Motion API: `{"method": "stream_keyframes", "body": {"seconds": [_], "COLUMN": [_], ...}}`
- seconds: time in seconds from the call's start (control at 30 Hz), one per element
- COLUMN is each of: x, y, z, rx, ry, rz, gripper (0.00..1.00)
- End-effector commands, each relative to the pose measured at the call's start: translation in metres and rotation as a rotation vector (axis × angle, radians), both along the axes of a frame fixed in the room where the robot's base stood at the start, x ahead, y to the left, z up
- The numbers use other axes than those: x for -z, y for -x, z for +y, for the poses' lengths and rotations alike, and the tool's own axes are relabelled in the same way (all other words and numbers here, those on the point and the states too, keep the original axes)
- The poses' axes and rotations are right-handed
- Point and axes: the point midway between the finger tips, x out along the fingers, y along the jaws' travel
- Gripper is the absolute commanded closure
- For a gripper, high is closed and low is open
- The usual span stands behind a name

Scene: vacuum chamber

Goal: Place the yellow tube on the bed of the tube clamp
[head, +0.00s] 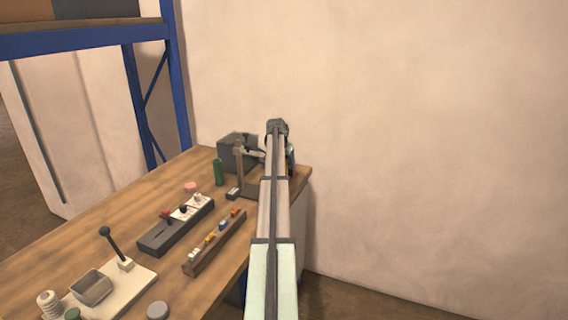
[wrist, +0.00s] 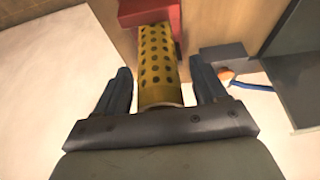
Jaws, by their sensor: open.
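In the wrist view, the yellow tube (wrist: 157,68), covered with dark round holes, stands out between the two dark fingers of my gripper (wrist: 161,74). The fingers are open, one on each side, and a gap shows at the left finger. The tube's far end meets a red block (wrist: 148,12); I cannot tell whether it is seated in it. In the head view my gripper and the yellow tube are hidden at the far end of my arm. I cannot tell for sure which fixture is the tube clamp.
The wooden table (head: 120,213) holds a dark rail with a white top (head: 176,226), a rack of small coloured pieces (head: 214,243), a green cylinder (head: 218,172) and a pale plate with a black-knobbed lever (head: 116,246). A dark box (head: 232,152) stands at the back near the wall.

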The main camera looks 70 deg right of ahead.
Motion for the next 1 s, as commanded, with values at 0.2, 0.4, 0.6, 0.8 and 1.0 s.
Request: {"method": "stream_keyframes", "body": {"seconds": [0.2, 0.4, 0.6, 0.8, 1.0], "x": [-0.001, -0.016, -0.049, -0.082, -0.105], "y": [0.000, 0.000, 0.000, 0.000, 0.000], "z": [0.000, 0.005, 0.019, 0.033, 0.042], "rx": [0.000, 0.000, 0.000, 0.000, 0.000], "ry": [0.000, 0.002, 0.003, 0.001, 0.001], "rz": [0.000, -0.001, -0.001, 0.000, 0.000], "gripper": [0.29, 0.29, 0.29, 0.29, 0.29]}}
